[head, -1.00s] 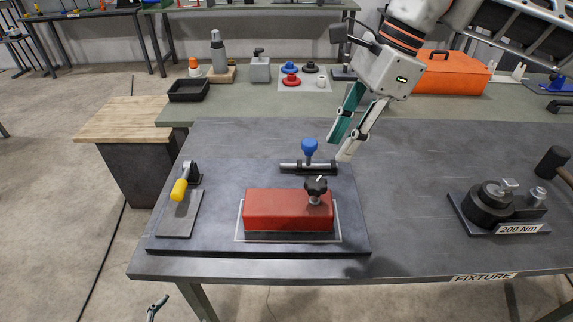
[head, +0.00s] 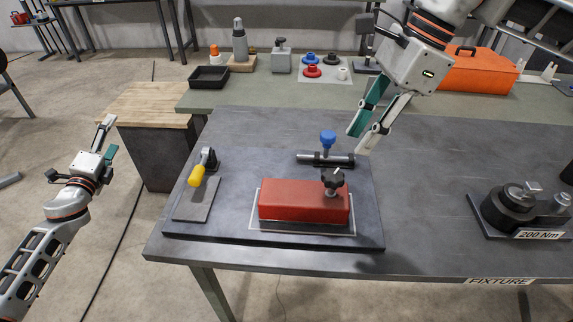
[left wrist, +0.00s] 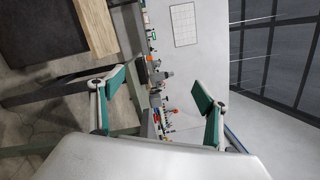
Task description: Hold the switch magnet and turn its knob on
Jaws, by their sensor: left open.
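The switch magnet is a red block (head: 290,200) with a black star-shaped knob (head: 333,180) on its right end. It sits on a dark plate on the table in the head view. My left gripper (head: 110,136) is open and empty, off to the left of the table and well apart from the magnet. Its spread fingers with green pads also show in the left wrist view (left wrist: 160,90). My right gripper (head: 358,142) hangs behind and to the right of the magnet, fingers apart, nothing between them. The magnet's rear side is hidden.
A dark bar with a blue knob (head: 328,138) lies behind the magnet. A yellow-handled clamp (head: 198,174) stands left on the plate (head: 230,230). A 200 Nm device (head: 515,208) is at the right. A wooden-topped stand (head: 145,104) is left of the table.

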